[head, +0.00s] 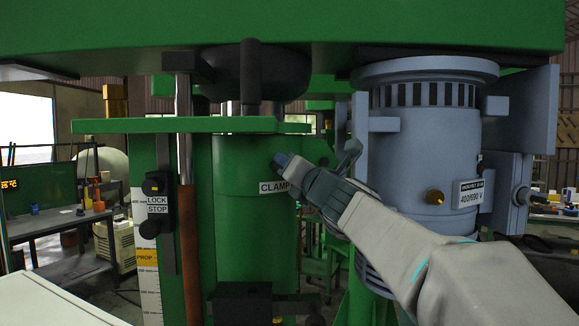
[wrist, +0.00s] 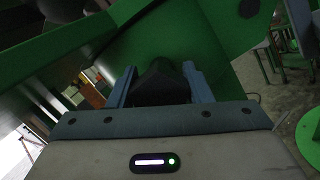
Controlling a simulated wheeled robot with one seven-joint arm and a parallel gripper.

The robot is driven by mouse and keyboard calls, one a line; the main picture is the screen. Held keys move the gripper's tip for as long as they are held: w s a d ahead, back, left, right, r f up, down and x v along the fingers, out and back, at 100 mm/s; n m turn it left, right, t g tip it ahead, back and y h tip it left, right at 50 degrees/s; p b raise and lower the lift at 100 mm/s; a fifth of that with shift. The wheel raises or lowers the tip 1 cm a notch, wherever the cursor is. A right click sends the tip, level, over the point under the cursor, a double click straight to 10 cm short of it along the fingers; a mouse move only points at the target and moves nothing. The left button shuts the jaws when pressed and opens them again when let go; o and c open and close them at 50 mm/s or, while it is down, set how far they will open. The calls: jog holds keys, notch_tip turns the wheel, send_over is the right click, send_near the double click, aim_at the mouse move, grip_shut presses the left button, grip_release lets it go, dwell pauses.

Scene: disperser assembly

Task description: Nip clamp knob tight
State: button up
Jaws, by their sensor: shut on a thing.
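The clamp knob shows in the wrist view as a dark, black shape (wrist: 160,82) between the two blue-grey fingers, against the green column. My gripper (wrist: 160,85) is shut on it. In the head view my gripper (head: 284,161) reaches in from the right to the column, beside the CLAMP label (head: 273,187). The knob itself is largely hidden there behind the fingers, so its turn angle cannot be read. The green column (head: 228,230) stands upright behind the label.
The grey motor (head: 425,130) with a brass fitting stands close on the right, behind my forearm. A green plate (head: 190,125) juts out above the label. The LOCK/STOP lever block (head: 157,200) and a ruler strip (head: 147,265) are on the left. A green beam (head: 300,22) spans overhead.

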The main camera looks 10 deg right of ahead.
jog(key=shift+f, duration=0.1)
jog(key=o, duration=1)
jog(key=v, duration=1.3)
jog(key=shift+s+b, duration=0.4)
jog(key=shift+s, duration=0.05)
jog(key=s+a+f+n+g+y, duration=0.1)
jog(key=a+f+n+g, duration=0.2)
jog(key=f+n, duration=0.35)
jog(key=s+a+f+n+g+p, duration=0.1)
jog(key=a+f+n+g, duration=0.2)
jog(key=f+n, duration=0.35)
jog(key=s+a+f+n+g+y, duration=0.1)
jog(key=a+f+n+g, duration=0.2)
jog(key=f+n, duration=0.4)
jog(key=s+d+f+n+g+h, duration=0.2)
jog(key=s+f+n, duration=0.2)
jog(key=f+n, duration=0.2)
jog(key=s+d+f+n+g+h+p, duration=0.1)
jog(key=s+d+f+n+g+h, duration=0.1)
jog(key=n, duration=0.5)
jog(key=s+d+f+n+g+h, duration=0.2)
jog(key=s+f+n, duration=0.4)
jog(key=f, duration=0.3)
jog(key=shift+s+d+f+n+g+h, duration=0.35)
jog(key=shift+s+g, duration=0.1)
jog(key=shift+g, duration=0.45)
